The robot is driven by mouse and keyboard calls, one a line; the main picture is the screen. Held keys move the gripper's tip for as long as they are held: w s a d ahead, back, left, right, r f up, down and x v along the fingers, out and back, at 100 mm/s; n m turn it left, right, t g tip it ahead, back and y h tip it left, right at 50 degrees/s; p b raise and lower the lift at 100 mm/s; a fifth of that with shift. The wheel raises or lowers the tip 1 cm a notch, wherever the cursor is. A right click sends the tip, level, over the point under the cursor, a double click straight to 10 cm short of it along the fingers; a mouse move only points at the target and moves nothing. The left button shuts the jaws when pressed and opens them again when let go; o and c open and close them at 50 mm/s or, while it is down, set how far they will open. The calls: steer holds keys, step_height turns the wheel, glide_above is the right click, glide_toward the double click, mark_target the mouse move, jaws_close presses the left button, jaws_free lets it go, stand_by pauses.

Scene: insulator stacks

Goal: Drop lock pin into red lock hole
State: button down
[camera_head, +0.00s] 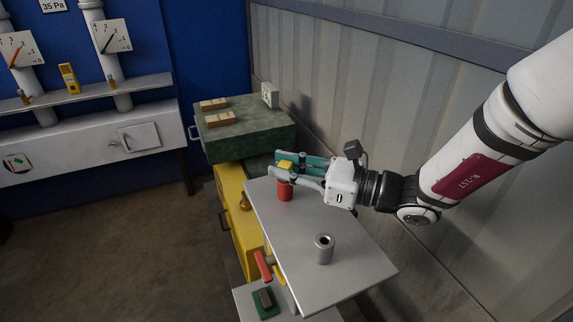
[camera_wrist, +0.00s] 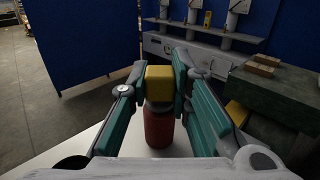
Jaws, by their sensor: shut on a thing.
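My gripper (camera_head: 286,172) is shut on the yellow head of the lock pin (camera_wrist: 159,82), with a green finger on each side of it in the wrist view. The red lock hole piece (camera_head: 285,191) is a red cylinder standing near the far left corner of the grey table. In the wrist view the red cylinder (camera_wrist: 159,130) is directly below the yellow head, with a short grey part between them. I cannot tell how far the pin is inside the hole, as the fingers and the head hide the opening.
A grey cylinder with a dark hole (camera_head: 324,249) stands on the grey tabletop (camera_head: 355,275). A red handle (camera_head: 263,266) is at the table's left edge. A dark green box (camera_head: 240,145) with wooden blocks stands behind. A corrugated wall (camera_head: 330,80) is behind my arm.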

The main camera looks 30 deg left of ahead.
steer(key=shift+f, duration=0.2)
steer(key=c, duration=1.4)
jaws_free()
steer(key=d, duration=0.4)
steer(key=w+d, duration=0.1)
steer(key=d, duration=0.7)
steer(key=shift+w, duration=0.2)
